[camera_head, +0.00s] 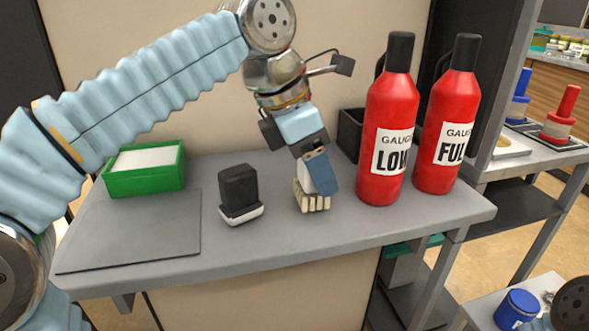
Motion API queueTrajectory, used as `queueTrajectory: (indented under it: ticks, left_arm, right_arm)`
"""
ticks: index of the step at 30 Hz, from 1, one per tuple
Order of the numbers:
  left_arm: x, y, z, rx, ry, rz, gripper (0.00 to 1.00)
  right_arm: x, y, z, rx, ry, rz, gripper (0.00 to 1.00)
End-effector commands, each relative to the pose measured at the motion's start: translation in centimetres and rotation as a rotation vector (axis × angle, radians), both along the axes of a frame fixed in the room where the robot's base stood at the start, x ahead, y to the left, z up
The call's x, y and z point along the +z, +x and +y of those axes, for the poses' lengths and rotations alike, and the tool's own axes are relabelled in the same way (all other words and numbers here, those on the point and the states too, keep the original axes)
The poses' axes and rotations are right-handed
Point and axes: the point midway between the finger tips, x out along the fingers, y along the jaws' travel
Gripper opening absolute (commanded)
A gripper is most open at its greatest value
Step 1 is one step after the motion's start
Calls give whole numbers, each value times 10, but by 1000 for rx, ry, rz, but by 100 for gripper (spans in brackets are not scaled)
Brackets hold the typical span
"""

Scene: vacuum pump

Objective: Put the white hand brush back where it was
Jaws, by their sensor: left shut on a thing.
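My left gripper (317,175) points down over the middle of the grey table (270,240), shut on the white hand brush (305,178). The brush is upright, with its cream bristles (312,202) facing down at or just above the tabletop; I cannot tell if they touch. The fingers hide part of its white body. A black block-shaped brush with a white base (240,194) stands to the left, apart from the gripper. My right gripper is not in view.
Two red extinguishers, LOW (388,125) and FULL (447,120), stand close to the right of the brush. A dark bin (350,133) is behind. A green tray (144,180) and a flat grey mat (130,232) are at the left. The front table strip is clear.

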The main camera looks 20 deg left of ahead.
Motion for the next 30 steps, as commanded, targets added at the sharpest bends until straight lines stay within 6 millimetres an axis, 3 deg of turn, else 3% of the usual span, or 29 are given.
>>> queueTrajectory:
  ticks: [1,14,15,19,30]
  left_arm:
    - [-9,-1,-5,-2,2,1,29]
    - [-13,-2,-8,2,0,1,29]
    - [-12,-2,-9,2,0,1,62]
    - [-12,-2,-9,2,1,2,82]
    - [-6,-2,-8,2,0,1,83]
  right_arm:
    - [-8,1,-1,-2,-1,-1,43]
    - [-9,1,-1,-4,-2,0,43]
    - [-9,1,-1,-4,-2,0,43]
    - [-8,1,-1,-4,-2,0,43]
    - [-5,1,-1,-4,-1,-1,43]
